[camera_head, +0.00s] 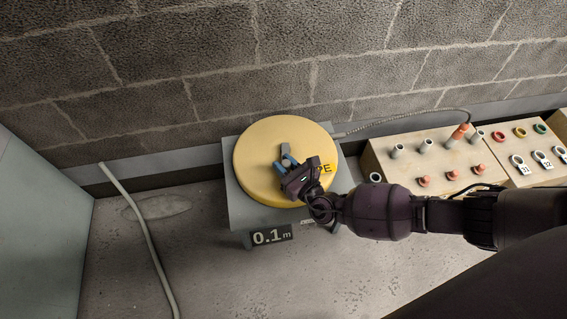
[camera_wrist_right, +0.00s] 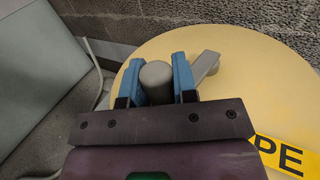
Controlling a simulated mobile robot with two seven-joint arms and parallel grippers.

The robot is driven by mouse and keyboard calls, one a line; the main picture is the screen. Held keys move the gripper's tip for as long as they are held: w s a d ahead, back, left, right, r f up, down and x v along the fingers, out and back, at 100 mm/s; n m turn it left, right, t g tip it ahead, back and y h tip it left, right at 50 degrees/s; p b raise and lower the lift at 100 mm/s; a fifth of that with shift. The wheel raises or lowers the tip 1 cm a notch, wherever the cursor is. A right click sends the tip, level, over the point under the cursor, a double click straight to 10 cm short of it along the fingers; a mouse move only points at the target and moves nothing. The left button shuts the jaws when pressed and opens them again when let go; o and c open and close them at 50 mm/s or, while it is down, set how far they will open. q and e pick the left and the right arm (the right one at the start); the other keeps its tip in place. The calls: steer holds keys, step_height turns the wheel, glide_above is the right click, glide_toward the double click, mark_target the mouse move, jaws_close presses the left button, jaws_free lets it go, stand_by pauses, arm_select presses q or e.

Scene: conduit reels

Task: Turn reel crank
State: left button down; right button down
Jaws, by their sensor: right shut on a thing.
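The round yellow reel (camera_head: 258,142) lies face up on a grey box stand (camera_head: 237,205) in the middle of the head view. Its grey crank arm (camera_head: 287,149) shows beyond my right gripper. In the right wrist view, the grey round crank knob (camera_wrist_right: 156,82) stands between the blue fingers of my right gripper (camera_wrist_right: 157,78), which is shut on it. The crank arm (camera_wrist_right: 206,66) runs off to the right behind the right finger. In the head view my right gripper (camera_head: 285,162) is over the reel. My left gripper is not in view.
A conduit (camera_head: 375,127) runs right from the reel along the block wall. A beige panel (camera_head: 400,170) with several pegs stands at right. A loose pipe (camera_head: 142,225) is at left.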

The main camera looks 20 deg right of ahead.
steer(key=shift+s+a+f, duration=0.25)
steer(key=shift+s+f, duration=0.15)
steer(key=shift+s, duration=0.05)
stand_by(0.4)
steer(key=c, duration=0.9)
jaws_free()
steer(key=shift+r, duration=0.1)
steer(key=shift+c, duration=0.2)
steer(key=shift+o, duration=0.2)
steer(key=shift+w+d+r, duration=0.1)
steer(key=shift+w, duration=0.05)
steer(key=shift+d, duration=0.1)
steer(key=p+v, duration=0.1)
steer(key=v, duration=0.9)
steer(key=shift+s+d+p, duration=0.15)
steer(key=shift+s+p, duration=0.2)
